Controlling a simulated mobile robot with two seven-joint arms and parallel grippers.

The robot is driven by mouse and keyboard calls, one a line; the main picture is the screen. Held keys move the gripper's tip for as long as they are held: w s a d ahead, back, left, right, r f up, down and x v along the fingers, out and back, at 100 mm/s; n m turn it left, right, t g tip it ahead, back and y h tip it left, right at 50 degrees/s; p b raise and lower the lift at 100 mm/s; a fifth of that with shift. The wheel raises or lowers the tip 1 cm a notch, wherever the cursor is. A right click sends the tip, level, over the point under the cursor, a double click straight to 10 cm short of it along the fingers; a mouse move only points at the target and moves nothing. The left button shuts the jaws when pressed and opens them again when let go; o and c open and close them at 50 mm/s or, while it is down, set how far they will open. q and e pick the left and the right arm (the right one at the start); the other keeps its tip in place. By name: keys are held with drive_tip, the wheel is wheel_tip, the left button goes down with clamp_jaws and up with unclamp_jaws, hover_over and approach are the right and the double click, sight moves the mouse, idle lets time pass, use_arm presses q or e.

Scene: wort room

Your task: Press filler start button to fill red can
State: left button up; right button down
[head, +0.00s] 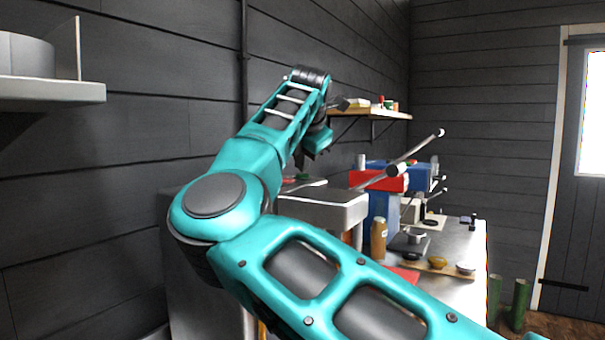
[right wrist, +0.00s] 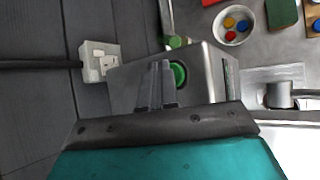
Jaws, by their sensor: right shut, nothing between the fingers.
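The round green button (right wrist: 178,75) sits on the face of a grey metal box (right wrist: 205,62) in the right wrist view. My right gripper (right wrist: 161,66) is shut and empty. Its fingertips are just left of the button in that picture and partly overlap the box face; whether they touch it I cannot tell. In the head view the right gripper (head: 298,162) hangs over a small green spot (head: 302,176) beside the metal filler top (head: 325,204). I cannot make out a red can in either view. My left gripper is not in view.
A white wall socket (right wrist: 98,61) with a dark cable is left of the box. A bowl of coloured caps (right wrist: 231,38) stands beyond it. The bench (head: 455,245) holds a brown bottle (head: 378,240) and a wooden board with small bowls. A wall shelf (head: 375,115) hangs behind.

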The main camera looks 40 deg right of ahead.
sight(303, 175)
drive_tip(key=shift+r+p, duration=0.45)
drive_tip(key=shift+r, duration=0.25)
wheel_tip(303, 175, up, 3)
drive_tip(key=shift+f+p, duration=0.1)
drive_tip(key=shift+p, duration=1.1)
drive_tip(key=shift+r, duration=1.15)
drive_tip(key=shift+f, duration=0.1)
